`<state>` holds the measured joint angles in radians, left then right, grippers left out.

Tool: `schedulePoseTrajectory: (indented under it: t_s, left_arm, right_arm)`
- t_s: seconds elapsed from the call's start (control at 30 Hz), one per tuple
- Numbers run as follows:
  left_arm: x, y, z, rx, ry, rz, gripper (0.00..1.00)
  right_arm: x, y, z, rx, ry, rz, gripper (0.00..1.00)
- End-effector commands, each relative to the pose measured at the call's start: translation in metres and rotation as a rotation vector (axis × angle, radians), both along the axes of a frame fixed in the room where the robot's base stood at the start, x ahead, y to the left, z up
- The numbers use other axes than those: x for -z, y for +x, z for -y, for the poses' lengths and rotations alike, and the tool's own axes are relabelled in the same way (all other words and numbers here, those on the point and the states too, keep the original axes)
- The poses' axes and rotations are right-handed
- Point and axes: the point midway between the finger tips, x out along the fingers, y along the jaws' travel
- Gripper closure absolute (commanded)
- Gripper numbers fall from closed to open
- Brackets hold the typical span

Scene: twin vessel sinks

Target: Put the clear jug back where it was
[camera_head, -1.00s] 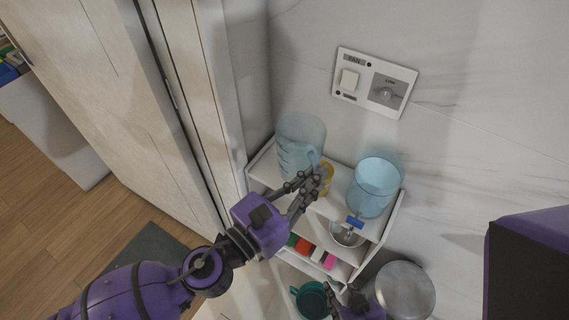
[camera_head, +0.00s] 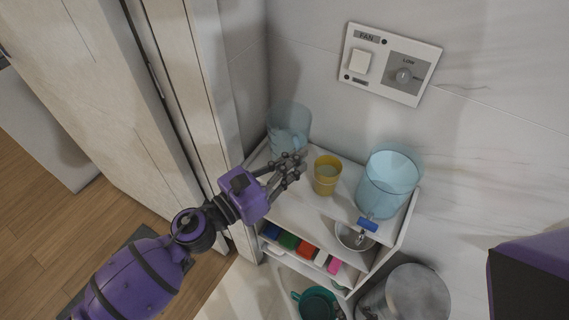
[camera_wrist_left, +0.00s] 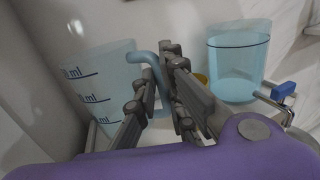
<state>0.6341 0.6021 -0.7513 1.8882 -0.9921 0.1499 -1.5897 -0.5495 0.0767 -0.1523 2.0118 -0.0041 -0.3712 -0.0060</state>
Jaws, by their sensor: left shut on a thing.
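The clear jug (camera_head: 287,128), bluish and see-through, is upright at the back left corner of the white shelf unit's top (camera_head: 330,217). My left gripper (camera_head: 296,166) is shut on its handle, on the jug's right side. In the left wrist view the jug (camera_wrist_left: 98,85) shows dark ml marks, and its curved handle (camera_wrist_left: 143,57) runs between the fingers (camera_wrist_left: 160,92). I cannot tell whether its base touches the shelf. My right gripper is not in view.
A yellow cup (camera_head: 327,174) stands right of the jug. A blue clear dispenser (camera_head: 388,184) with a blue tap stands farther right, above a metal bowl (camera_head: 352,238). Coloured items lie on the shelf below. A wall and door panel (camera_head: 170,90) bound the left side.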

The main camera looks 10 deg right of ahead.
Motion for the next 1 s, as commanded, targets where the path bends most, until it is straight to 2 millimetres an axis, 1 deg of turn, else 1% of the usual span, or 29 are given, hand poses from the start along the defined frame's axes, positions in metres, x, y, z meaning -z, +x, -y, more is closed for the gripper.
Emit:
schedulePoseTrajectory:
  t_s: [0.07,0.17,0.23,0.37,0.67,0.8,0.83,0.93,1.0]
  left_arm:
    - [0.002,0.004,0.0,0.0,-0.002,0.002,1.0]
    - [0.013,0.012,-0.002,-0.002,-0.004,0.001,1.0]
    - [0.026,0.009,-0.002,-0.001,-0.004,-0.003,1.0]
    - [0.038,0.01,-0.002,-0.001,-0.003,0.001,1.0]
    - [0.039,0.01,-0.002,0.001,-0.002,0.005,1.0]
    - [0.044,0.009,-0.002,0.001,-0.002,0.003,1.0]
    - [0.044,0.009,-0.002,0.0,0.0,0.001,0.87]
    - [0.043,0.009,-0.002,0.0,0.0,0.002,0.73]
    - [0.043,0.009,-0.002,0.0,0.0,0.002,0.72]
  right_arm:
    - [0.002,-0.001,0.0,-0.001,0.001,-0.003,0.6]
    - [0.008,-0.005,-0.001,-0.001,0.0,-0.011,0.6]
    - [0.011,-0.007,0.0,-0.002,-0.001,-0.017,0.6]
    - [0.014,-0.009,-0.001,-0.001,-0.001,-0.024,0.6]
    - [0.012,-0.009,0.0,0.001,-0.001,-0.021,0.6]
    - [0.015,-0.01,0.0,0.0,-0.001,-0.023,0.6]
    - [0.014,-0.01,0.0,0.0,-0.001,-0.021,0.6]
    - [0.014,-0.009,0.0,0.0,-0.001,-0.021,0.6]
    - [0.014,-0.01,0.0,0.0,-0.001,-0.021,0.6]
